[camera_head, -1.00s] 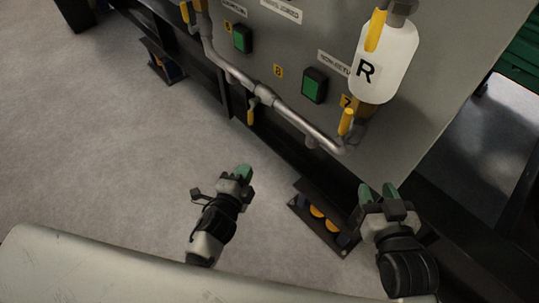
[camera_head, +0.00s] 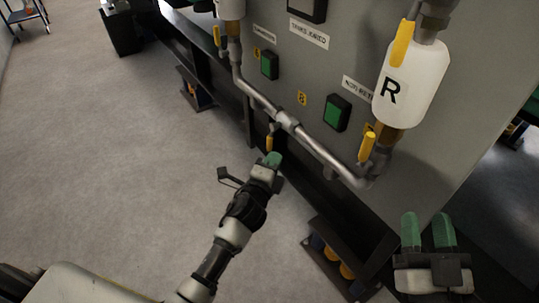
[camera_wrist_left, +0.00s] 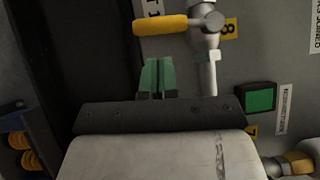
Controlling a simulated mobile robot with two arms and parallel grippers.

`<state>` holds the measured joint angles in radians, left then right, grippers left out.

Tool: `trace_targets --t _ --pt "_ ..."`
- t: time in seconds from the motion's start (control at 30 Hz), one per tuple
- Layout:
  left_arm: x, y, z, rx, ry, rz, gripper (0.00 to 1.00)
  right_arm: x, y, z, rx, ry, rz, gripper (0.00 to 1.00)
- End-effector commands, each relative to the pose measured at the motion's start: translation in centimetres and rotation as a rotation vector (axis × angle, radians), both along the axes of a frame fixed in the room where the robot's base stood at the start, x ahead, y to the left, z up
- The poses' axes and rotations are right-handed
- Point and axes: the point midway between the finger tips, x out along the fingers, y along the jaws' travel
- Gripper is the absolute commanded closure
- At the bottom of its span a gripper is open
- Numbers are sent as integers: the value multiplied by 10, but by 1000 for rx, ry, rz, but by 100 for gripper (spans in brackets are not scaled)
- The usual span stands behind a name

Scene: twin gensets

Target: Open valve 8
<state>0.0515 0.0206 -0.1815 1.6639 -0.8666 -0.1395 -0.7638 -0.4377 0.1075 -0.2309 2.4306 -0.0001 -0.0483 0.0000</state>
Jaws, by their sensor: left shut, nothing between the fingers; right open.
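Valve 8's yellow handle (camera_head: 269,143) hangs below the joint in the middle of the grey pipe (camera_head: 262,98), near the yellow "8" label (camera_head: 302,98). In the left wrist view the handle (camera_wrist_left: 165,25) lies level, pointing left from its metal valve body (camera_wrist_left: 207,20), with the "8" label (camera_wrist_left: 230,27) to the right. My left gripper (camera_head: 272,160) is shut and empty, its green fingertips just below the handle in the head view. In the left wrist view the fingertips (camera_wrist_left: 157,62) are below the handle, with a small gap in the picture. My right gripper (camera_head: 428,217) is open and empty at the lower right.
A white bottle marked R (camera_head: 408,88) and a yellow valve handle (camera_head: 367,147) are on the right of the grey panel. Green buttons (camera_head: 336,112) sit above the pipe. A dark bracket with orange parts (camera_head: 338,258) stands low.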

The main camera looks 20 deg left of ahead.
Motion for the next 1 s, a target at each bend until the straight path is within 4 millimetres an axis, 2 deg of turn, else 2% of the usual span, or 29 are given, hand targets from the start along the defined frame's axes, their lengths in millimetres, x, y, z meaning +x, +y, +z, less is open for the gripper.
trace_targets --t 0.23,0.77,1.0 --pt "18 16 2 -1 0 0 100 -2 1 5 13 -45 3 57" --pt "19 18 2 2 -2 0 100 -3 1 6 19 -64 4 57" --pt "20 19 0 28 -23 0 100 -14 1 25 67 -239 14 57"
